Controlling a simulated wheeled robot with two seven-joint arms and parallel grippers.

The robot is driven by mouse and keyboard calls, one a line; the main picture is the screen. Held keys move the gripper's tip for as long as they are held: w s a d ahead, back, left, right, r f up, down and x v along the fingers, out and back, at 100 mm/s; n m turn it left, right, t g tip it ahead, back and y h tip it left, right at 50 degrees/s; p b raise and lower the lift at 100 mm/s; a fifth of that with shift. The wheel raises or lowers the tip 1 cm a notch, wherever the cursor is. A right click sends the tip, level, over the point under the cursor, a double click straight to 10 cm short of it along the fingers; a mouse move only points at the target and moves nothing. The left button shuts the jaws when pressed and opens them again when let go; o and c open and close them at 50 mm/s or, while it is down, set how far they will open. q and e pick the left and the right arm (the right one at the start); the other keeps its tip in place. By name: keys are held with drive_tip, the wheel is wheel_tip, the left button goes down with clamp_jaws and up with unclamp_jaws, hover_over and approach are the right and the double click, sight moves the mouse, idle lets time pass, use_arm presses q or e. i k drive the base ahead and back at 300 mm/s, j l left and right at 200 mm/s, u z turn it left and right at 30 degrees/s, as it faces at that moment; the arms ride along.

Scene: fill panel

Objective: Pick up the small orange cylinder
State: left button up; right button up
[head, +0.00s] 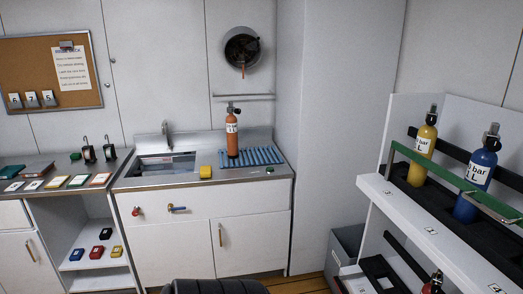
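A small orange cylinder (232,140) with a black valve top and a white label stands upright on the counter. It is at the left end of a blue ribbed mat (258,157), to the right of the sink (165,167). Nothing hides it from the front. Neither of my grippers shows in the head view.
A yellow block (205,172) sits at the counter's front, left of the cylinder. A white rack (400,205) at right holds a yellow cylinder (424,150) and a blue cylinder (473,185) behind a green bar (440,176). Coloured cases lie on the left counter.

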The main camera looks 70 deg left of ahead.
sight(231, 120)
drive_tip(key=u, duration=2.65)
